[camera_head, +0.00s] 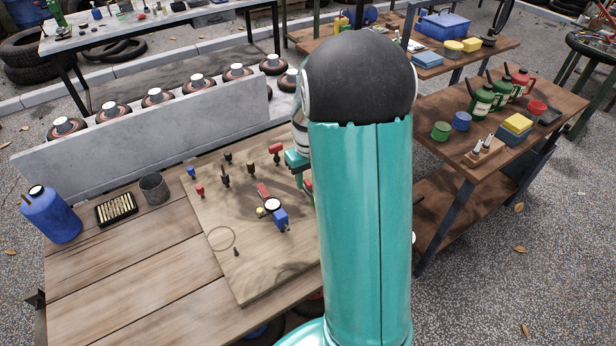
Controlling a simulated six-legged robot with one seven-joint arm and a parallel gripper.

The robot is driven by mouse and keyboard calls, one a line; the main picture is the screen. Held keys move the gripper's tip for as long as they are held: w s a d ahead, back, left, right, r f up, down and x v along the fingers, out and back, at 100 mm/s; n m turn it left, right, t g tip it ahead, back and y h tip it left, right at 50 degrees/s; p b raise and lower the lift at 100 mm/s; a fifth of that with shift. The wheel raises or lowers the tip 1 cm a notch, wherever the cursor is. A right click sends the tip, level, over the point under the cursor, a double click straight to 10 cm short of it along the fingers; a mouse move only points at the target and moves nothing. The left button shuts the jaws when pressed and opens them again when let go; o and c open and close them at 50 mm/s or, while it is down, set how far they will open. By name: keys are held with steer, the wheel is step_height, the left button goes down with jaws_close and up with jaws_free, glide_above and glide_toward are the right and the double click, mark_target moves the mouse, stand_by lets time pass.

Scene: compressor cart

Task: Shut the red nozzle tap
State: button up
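A wooden board (215,240) on the bench carries several small fittings. A red-topped fitting (276,149) stands near the board's back right. A red lever-like part (262,190) lies beside a round white-faced gauge (272,205) and a blue fitting (281,217). A small red fitting (199,190) is at the board's left. I cannot tell which red part is the nozzle tap, or its handle position. My large teal arm covers the board's right side. A teal piece, apparently part of my gripper (297,159), shows just right of the red-topped fitting; its fingers are hidden.
A grey wall-like block (150,140) runs behind the board, with several round red-and-black items behind it. A blue canister (51,213), a black tray (116,208) and a dark cup (155,188) stand left. Another bench (440,165) with cans stands right. The front-left bench is clear.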

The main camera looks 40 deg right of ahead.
jaws_close()
stand_by(0.4)
steer(key=m, duration=0.3)
steer(key=shift+m, duration=0.4)
steer(key=m, duration=0.4)
steer(key=shift+m, duration=0.3)
steer(key=m, duration=0.4)
steer(key=shift+m, duration=0.3)
steer(key=m, duration=0.4)
